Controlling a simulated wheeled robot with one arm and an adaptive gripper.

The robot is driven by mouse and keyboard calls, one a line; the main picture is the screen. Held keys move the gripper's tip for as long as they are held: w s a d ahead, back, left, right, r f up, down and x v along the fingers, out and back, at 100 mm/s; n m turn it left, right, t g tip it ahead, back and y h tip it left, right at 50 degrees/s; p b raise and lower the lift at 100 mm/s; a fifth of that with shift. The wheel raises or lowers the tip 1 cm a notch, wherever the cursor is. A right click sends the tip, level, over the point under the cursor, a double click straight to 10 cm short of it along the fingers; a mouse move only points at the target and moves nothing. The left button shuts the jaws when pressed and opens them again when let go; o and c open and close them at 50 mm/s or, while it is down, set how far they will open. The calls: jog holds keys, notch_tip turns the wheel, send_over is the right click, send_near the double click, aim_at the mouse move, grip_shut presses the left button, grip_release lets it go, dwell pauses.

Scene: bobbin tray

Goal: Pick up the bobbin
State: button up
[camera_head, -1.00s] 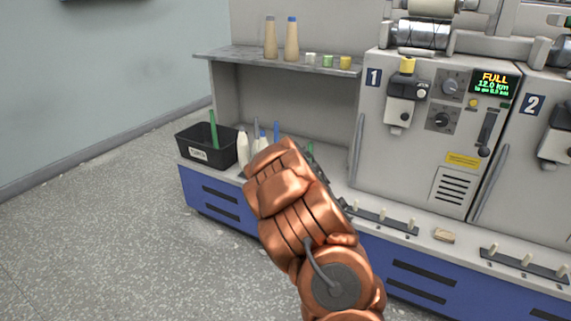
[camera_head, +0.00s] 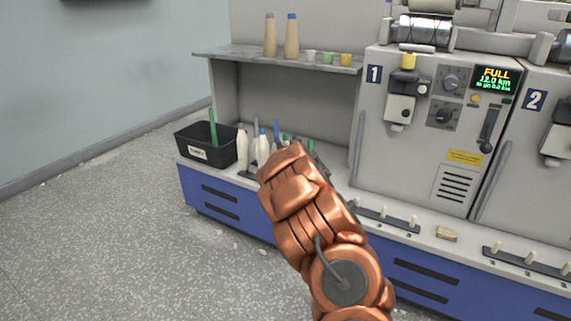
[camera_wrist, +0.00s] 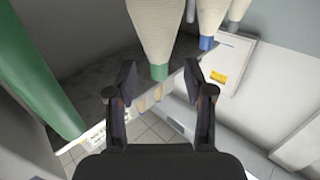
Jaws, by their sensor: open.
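In the wrist view, a cream bobbin (camera_wrist: 163,28) with a green tip lies ahead of my gripper (camera_wrist: 160,80), its tip in line with the space between the two black fingers. The fingers are apart, with nothing held. Another cream bobbin (camera_wrist: 211,15) with a blue tip is just right of it. In the head view, several cream bobbins (camera_head: 243,150) stand upright on the counter right of the black bin. My arm hides part of this group and most of the gripper, so I cannot tell which is the green-tipped one.
A black bin (camera_head: 190,148) holding a green tube (camera_head: 213,128) stands at the counter's left end. A shelf (camera_head: 275,60) above carries two tan bobbins and several small cups. Machine 1 (camera_head: 420,130) rises at right. A large green tube (camera_wrist: 35,75) is close on the wrist view's left.

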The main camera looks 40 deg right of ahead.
jog(key=shift+b+x, duration=0.5)
jog(key=shift+x, duration=0.95)
grip_shut()
